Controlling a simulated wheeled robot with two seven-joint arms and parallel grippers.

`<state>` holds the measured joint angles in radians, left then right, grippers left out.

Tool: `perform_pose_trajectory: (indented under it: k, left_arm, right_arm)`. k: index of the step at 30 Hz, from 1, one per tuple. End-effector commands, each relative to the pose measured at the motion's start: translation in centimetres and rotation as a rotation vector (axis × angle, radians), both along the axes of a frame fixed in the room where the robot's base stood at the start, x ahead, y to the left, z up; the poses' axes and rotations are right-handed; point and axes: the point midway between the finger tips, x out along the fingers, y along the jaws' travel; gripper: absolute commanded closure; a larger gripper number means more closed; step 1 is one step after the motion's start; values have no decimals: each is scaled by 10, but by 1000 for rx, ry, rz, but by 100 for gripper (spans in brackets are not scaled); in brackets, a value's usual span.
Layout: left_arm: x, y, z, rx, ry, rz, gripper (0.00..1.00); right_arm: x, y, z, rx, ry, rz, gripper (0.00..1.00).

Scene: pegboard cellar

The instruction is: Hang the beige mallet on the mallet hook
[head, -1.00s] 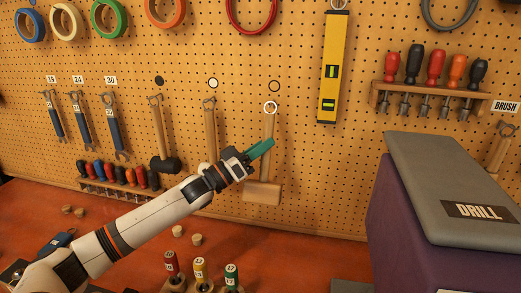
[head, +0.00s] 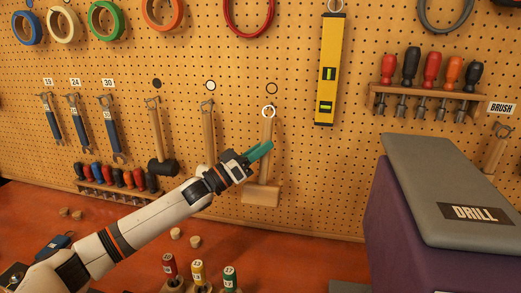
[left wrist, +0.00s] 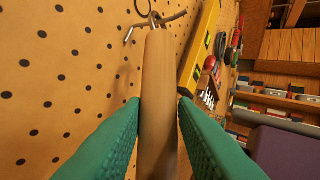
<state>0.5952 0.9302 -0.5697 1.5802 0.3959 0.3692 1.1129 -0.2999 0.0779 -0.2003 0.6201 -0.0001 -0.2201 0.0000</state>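The beige mallet (head: 261,194) is upright against the pegboard, its block head down and its pale handle up. In the left wrist view the handle (left wrist: 158,95) fills the gap between both fingers (left wrist: 158,115). I cannot tell whether the loop is over the prongs. My right gripper is not in view.
A black mallet (head: 162,166) and another wooden-handled tool (head: 208,130) hang to the left. The yellow level (head: 330,70) hangs to the right. A purple case with a grey lid (head: 455,175) stands at the right.

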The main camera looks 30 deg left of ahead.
Motion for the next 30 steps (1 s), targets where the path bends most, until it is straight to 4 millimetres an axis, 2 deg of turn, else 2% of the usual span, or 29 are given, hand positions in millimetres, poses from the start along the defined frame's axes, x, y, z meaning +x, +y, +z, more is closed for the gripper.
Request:
perform_pose_trajectory:
  k: [1,3,4,17,20,30]
  left_arm:
    - [0,0,1,0,-2,0,66]
    - [0,0,1,0,-2,0,54]
    - [0,0,0,1,-1,0,53]
    - [-4,3,-6,2,4,1,53]
    - [-14,10,-14,4,6,3,53]
    - [-67,44,-41,5,6,1,53]
  right_arm:
    - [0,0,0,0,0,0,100]
    - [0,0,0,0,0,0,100]
    - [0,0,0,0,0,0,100]
    - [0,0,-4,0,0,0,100]
    - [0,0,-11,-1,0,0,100]
    - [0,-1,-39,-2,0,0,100]
